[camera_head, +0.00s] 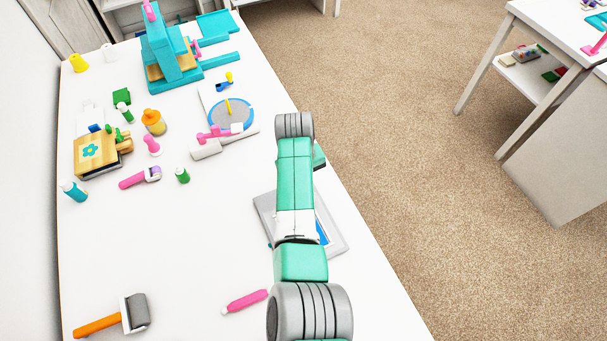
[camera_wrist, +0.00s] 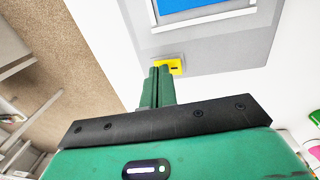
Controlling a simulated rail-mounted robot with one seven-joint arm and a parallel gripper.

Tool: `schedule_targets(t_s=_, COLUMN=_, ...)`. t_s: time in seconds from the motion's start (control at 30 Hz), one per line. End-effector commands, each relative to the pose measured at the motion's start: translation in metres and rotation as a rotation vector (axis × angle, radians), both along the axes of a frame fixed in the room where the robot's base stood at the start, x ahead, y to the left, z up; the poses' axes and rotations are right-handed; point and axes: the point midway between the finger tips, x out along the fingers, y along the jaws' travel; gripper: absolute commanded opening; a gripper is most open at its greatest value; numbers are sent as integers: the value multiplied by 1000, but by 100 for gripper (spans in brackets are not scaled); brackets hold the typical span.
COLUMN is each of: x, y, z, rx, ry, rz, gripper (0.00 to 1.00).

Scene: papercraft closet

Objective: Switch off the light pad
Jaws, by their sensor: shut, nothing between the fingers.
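The light pad (camera_head: 336,241) is a flat grey slab with a blue panel on the white table in the head view, partly hidden under my arm. In the wrist view the pad (camera_wrist: 220,48) fills the upper middle, with its blue panel (camera_wrist: 185,5) in a white border at the top edge. A small yellow switch (camera_wrist: 176,67) with a dark mark sits at the pad's near edge. My gripper (camera_wrist: 160,72) is shut and empty, its green fingertips just left of the switch's middle and overlapping it in the picture. I cannot tell whether they touch. The head view hides the fingertips.
A pink pen-like tool (camera_head: 245,302) lies left of my arm, and an orange-handled roller (camera_head: 115,318) lies at the near left. A round blue-rimmed mat (camera_head: 231,115) and several craft tools lie farther back. Carpet (camera_head: 400,150) lies beyond the table's right edge.

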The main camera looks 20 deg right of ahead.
Motion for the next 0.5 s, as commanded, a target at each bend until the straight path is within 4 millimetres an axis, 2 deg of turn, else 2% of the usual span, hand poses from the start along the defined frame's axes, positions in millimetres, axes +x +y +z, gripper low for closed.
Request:
schedule_targets(t_s=0.03, x=2, y=-5, z=24, rx=-3, ry=-5, rz=-3, gripper=0)
schedule_targets(t_s=0.1, x=4, y=-10, z=41, rx=-7, ry=-10, rz=-3, gripper=0)
schedule_targets(t_s=0.3, x=5, y=-24, z=86, rx=-9, ry=-12, rz=-4, gripper=0)
schedule_targets(t_s=0.5, x=5, y=-33, z=118, rx=-9, ry=-12, rz=-3, gripper=0)
